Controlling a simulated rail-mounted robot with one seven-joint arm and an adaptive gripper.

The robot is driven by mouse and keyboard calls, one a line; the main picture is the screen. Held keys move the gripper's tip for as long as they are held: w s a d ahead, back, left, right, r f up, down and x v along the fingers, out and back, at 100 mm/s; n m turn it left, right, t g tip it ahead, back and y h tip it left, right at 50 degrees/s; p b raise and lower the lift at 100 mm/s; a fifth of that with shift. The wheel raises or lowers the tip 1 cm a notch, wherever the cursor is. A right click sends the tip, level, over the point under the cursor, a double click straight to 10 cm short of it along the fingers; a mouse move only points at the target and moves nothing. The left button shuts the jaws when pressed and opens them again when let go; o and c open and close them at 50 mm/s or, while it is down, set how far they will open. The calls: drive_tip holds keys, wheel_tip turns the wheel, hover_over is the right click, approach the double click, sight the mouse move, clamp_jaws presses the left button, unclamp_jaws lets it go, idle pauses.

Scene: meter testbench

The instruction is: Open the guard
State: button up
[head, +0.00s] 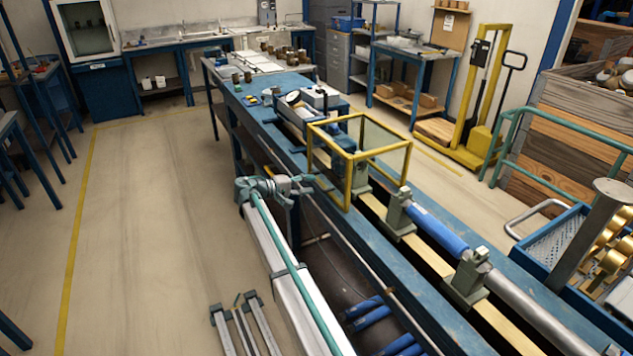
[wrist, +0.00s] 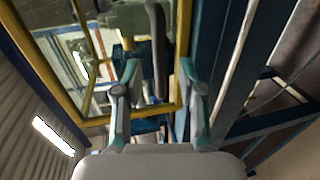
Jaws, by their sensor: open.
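The guard (head: 349,184) is a box with a yellow frame and clear panels. It stands over the pipe line on the long blue bench and looks lowered. In the wrist view its yellow frame (wrist: 182,40) runs down close to my fingers, with a clear panel on the left. My gripper (head: 318,183) is at the guard's lower left side in the head view. In the wrist view my gripper (wrist: 160,70) has its two grey and teal fingers apart. A dark upright bar (wrist: 157,45) shows between and beyond the fingertips; I cannot tell whether it is touched.
The blue bench (head: 480,238) carries a blue cylinder (head: 436,230) on grey clamps, right of the guard. A blue cart (head: 545,240) with brass parts stands at right. A yellow pallet truck (head: 480,100) stands behind.

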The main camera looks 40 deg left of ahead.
sight(317, 182)
drive_tip(key=shift+p+x, duration=0.35)
drive_tip(key=shift+x, duration=1.55)
drive_tip(key=shift+c, duration=0.2)
clamp_jaws()
